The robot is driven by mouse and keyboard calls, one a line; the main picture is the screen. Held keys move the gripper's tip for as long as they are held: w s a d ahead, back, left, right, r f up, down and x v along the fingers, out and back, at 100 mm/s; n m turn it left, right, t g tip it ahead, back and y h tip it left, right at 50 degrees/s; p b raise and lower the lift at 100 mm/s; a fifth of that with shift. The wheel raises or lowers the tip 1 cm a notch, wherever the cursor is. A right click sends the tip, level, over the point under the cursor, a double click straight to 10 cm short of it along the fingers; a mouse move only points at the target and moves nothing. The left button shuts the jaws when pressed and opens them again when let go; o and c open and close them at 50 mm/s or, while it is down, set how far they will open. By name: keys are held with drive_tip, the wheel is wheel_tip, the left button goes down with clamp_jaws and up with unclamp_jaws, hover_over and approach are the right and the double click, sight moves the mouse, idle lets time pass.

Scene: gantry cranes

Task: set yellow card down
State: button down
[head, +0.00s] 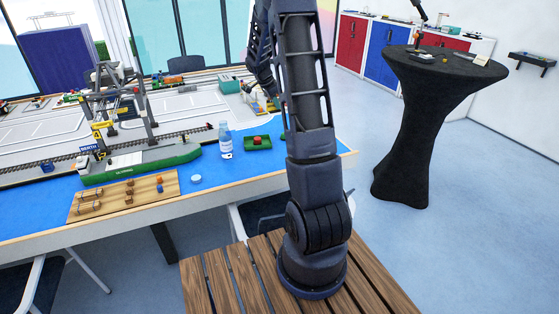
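I cannot make out the yellow card for certain. My arm rises in the middle of the head view, and its far part bends down behind the upright link toward the back right of the layout table. My gripper is around there, mostly hidden by my own arm. Small pale and yellowish bits show beside it, too small to tell whether one is the card or is held. A small pale yellowish flat piece (480,59) lies on the black round table (440,75) at the right.
The layout table (230,178) carries a gantry crane (118,105), a green ship (140,165), a wooden board with pegs (122,198), a bottle (225,140), a green tray (257,143) and a white disc (196,179). Blue front space is partly clear. Floor is free at the right.

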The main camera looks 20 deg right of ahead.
drive_tip(key=shift+s+d+f, duration=0.25)
drive_tip(key=shift+s+d, duration=0.1)
drive_tip(key=shift+d, duration=0.2)
drive_tip(key=shift+s+d+f, duration=0.2)
drive_tip(key=shift+s+d, duration=0.15)
drive_tip(key=shift+d, duration=0.15)
wheel_tip(320, 180, down, 25)
drive_tip(key=shift+w+f, duration=0.1)
drive_tip(key=shift+w, duration=0.05)
drive_tip(key=c, duration=1.6)
unclamp_jaws()
